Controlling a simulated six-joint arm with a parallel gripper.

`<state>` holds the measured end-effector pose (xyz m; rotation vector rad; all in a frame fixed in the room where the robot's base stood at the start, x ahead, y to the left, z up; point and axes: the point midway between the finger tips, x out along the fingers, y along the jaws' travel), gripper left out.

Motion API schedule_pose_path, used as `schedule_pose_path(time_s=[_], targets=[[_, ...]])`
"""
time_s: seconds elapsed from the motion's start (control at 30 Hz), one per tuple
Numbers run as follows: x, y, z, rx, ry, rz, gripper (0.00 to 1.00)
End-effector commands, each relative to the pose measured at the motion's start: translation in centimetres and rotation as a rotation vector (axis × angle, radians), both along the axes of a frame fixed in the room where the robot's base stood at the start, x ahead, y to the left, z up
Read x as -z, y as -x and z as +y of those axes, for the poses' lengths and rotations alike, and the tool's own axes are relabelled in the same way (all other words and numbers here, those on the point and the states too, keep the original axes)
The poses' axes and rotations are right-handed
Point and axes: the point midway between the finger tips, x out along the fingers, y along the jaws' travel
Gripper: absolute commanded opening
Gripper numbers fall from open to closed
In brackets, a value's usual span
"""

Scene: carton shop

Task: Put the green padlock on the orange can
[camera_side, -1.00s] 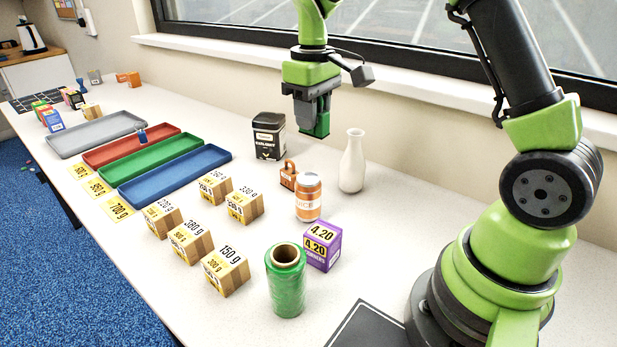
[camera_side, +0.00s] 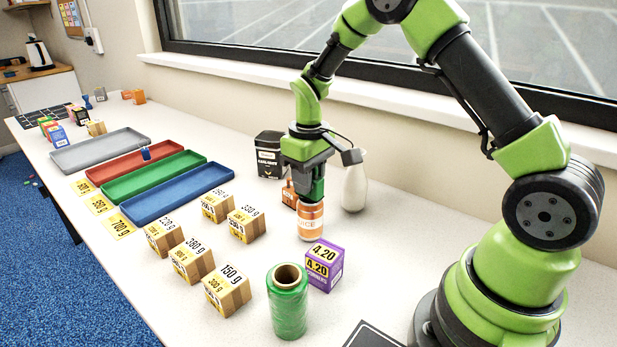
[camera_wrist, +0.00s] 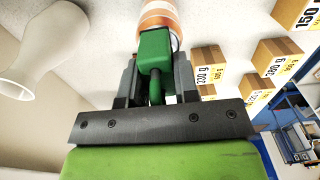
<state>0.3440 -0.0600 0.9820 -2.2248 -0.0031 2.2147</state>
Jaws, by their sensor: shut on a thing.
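The orange can (camera_side: 311,224) stands upright on the table, its top hidden in the side view by the gripper and padlock. The green padlock (camera_wrist: 154,51) is between my gripper's fingers, its shackle toward the palm. My gripper (camera_side: 311,193) is directly above the can, pointing down, shut on the padlock. In the side view the padlock (camera_side: 318,187) is at the can's top; I cannot tell whether they touch. In the wrist view the can (camera_wrist: 160,14) shows just beyond the padlock.
An orange padlock (camera_side: 289,194) stands close behind the can, partly hidden. A white vase (camera_side: 354,188) is to the right, a black tin (camera_side: 269,155) behind. A purple box (camera_side: 323,266), green roll (camera_side: 288,305) and several cartons (camera_side: 227,290) stand in front and left.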

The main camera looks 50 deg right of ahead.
Motion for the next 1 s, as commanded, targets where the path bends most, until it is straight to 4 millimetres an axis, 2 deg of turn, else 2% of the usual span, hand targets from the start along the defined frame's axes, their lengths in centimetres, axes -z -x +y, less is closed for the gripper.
schedule_pose_path(time_s=[0.17, 0.2, 0.3, 0.57, 0.67, 0.77, 1.0], targets=[[0.3, 0.0, 0.0, 0.000, 0.000, 0.000, 0.00], [0.3, 0.0, 0.0, 0.000, 0.000, 0.000, 0.35], [0.3, 0.0, 0.0, -0.001, 0.000, 0.000, 0.54], [0.1, 0.0, 0.0, -0.001, 0.000, -0.001, 0.54], [-0.5, -0.1, 0.0, -0.001, 0.001, -0.004, 0.54], [-2.1, -0.1, 0.0, -0.001, 0.001, -0.006, 0.54], [-7.5, -0.1, -0.1, -0.001, 0.002, -0.006, 0.54]])
